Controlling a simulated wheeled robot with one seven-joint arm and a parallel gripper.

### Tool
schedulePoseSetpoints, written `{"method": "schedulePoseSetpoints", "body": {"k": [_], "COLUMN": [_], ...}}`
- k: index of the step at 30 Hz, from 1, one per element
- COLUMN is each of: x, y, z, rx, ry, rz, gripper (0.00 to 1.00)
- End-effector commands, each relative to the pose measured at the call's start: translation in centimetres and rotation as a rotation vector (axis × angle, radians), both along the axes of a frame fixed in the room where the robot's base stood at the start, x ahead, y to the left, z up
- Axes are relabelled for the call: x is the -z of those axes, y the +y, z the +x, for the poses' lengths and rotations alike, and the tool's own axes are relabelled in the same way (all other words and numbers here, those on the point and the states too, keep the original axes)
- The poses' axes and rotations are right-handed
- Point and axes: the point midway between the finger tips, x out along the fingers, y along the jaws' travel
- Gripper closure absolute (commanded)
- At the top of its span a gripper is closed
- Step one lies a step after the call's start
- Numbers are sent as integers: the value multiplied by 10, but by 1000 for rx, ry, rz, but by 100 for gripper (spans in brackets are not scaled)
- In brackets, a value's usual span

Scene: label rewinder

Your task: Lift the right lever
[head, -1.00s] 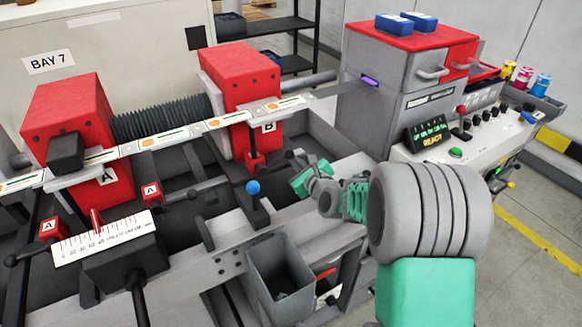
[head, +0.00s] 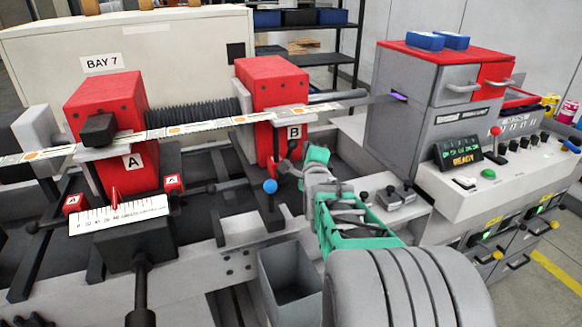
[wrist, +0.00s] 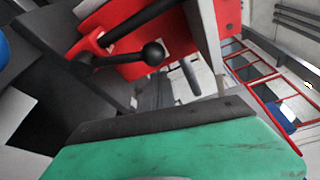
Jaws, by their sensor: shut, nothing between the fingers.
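The right red block marked B (head: 272,82) has a small lever low on its front. That lever's red hub (head: 279,167) and dark rod are partly hidden beside my gripper in the head view. In the wrist view the lever's black ball knob (wrist: 153,53) and dark rod show clearly against the red block (wrist: 205,38). My gripper (head: 316,154) is shut and empty, just right of the lever. Its green finger (wrist: 175,150) fills the bottom of the wrist view, below the knob, and I see a gap between them there.
A blue-ball handle (head: 270,186) stands just left of my gripper. The printed label web (head: 205,127) runs across both red blocks. A grey bin (head: 290,275) lies below my arm. The grey cabinet (head: 385,130) and control panel (head: 505,190) stand to the right.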

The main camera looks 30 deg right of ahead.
Motion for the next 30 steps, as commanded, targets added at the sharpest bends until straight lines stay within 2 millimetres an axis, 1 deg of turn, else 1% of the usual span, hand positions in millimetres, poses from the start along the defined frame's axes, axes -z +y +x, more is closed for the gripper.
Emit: {"method": "schedulePoseSetpoints", "body": {"k": [1,10,26,30], "x": [3,-6,-10,-6], "y": [1,5,9,3], "z": [-1,-1,1,1], "rx": [3,10,4,4], "ry": [1,21,22,22], "rz": [-26,-130,-146,-146], "gripper": [100,100,100,100]}}
